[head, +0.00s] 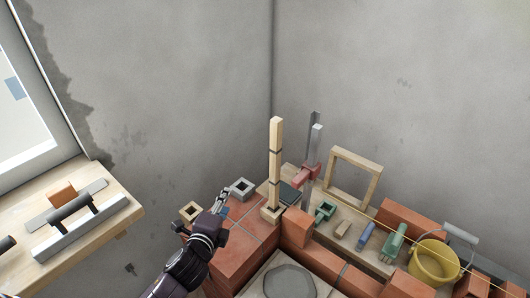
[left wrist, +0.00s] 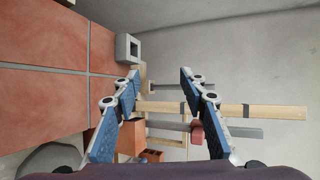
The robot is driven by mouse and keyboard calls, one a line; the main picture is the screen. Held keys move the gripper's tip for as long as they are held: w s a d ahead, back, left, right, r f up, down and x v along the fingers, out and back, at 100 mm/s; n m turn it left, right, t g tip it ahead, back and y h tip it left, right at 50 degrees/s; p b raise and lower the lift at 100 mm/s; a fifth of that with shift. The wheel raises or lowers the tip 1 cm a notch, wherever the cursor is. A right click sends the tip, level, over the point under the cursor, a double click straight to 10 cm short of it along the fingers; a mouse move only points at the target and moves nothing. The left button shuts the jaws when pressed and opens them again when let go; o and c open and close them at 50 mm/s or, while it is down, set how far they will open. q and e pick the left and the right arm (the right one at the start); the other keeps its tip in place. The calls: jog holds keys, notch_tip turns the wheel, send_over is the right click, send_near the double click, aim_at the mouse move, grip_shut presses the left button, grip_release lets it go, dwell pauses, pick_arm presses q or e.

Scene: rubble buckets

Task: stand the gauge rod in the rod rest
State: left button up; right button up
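The gauge rod (head: 275,165), a pale wooden stick with dark bands, stands upright at the back of the brick-topped surface. Its foot is in a small square wooden holder (head: 270,215), which looks like the rod rest; how deep it sits is hidden. In the left wrist view the rod (left wrist: 258,111) appears sideways, passing behind one finger. My left gripper (head: 221,212) is left of the rod and apart from it. The left wrist view shows its blue-padded fingers (left wrist: 160,76) spread, with nothing held between them. My right gripper is not in view.
A grey hollow block (head: 242,188) and a wooden square ring (head: 190,212) lie near my left gripper. A clamp (head: 310,172), a wooden frame (head: 356,178) and a yellow bucket (head: 433,263) stand right of the rod. A trowel and a float lie on the left bench (head: 115,222).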

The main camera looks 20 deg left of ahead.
pick_arm(q)
jog(key=w+d+r+m+t+h, duration=0.35)
jog(key=w+r+m, duration=0.25)
jog(key=r+m, duration=0.4)
jog(key=m+t+h, duration=0.1)
jog(key=m+h, duration=0.5)
jog(key=m, duration=0.6)
send_near(273, 137)
jog(key=f+x, duration=0.1)
jog(key=x, duration=0.3)
jog(key=shift+d+r+y, duration=0.1)
jog(key=shift+r+y, duration=0.15)
jog(key=shift+r, duration=0.35)
jog(key=p+x, duration=0.2)
jog(key=x, duration=0.4)
jog(key=shift+p, duration=0.35)
jog(key=shift+w+d, duration=0.25)
jog(key=shift+w, duration=0.3)
jog(key=shift+c, duration=0.6)
